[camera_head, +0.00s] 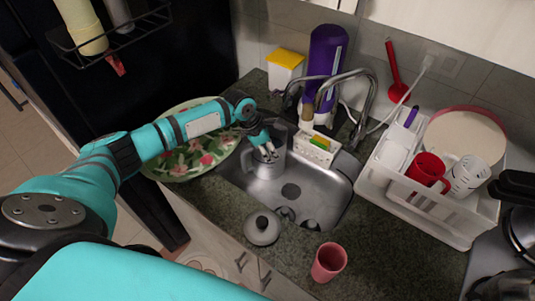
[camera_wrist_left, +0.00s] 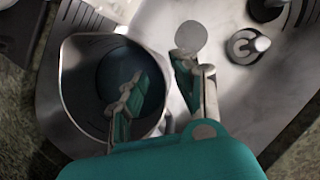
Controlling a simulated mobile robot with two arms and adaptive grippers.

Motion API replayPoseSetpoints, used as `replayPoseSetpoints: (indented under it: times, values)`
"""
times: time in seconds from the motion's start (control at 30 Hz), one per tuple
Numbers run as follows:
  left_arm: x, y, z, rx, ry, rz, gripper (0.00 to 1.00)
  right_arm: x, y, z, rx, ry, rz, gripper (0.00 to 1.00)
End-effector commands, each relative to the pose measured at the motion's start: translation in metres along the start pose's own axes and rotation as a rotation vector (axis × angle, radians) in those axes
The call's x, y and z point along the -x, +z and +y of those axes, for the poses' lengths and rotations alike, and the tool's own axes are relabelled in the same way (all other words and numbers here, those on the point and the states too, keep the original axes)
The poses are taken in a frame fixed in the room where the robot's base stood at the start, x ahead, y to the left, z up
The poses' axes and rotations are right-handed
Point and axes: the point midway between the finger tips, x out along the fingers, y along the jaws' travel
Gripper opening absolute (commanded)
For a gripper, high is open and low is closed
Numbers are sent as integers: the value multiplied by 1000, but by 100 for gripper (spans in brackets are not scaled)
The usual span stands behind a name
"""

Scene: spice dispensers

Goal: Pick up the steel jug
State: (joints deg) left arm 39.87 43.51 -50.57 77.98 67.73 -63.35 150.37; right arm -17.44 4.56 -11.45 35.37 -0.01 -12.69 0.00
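The steel jug (camera_head: 268,168) stands in the left part of the sink, its open top facing up. In the left wrist view the jug (camera_wrist_left: 72,88) fills the left side, with its dark inside visible. My left gripper (camera_head: 266,152) is over the jug. In the wrist view its fingers (camera_wrist_left: 158,95) are apart: one is over or inside the opening, the other outside the right wall. I see no clear contact with the wall. My right gripper is not in view.
The sink (camera_head: 330,190) has a faucet (camera_head: 370,95) behind it. A purple bottle (camera_head: 323,62) and a sponge holder (camera_head: 312,150) stand near. A white dish rack (camera_head: 440,215) is at right, a floral tray (camera_head: 185,160) at left. A grey lid (camera_head: 263,228) and pink cup (camera_head: 328,262) are in front.

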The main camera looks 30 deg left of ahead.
Motion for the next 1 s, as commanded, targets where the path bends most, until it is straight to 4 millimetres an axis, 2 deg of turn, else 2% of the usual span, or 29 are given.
replayPoseSetpoints:
  times: [0.03, 0.2, 1.0]
  values:
    - [0, 0, 0, 0, 0, 0, 21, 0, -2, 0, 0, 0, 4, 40]
    - [0, 0, 0, 0, 0, 0, 0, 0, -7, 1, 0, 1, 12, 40]
    - [4, 4, -1, -2, 2, -6, 0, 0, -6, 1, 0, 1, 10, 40]
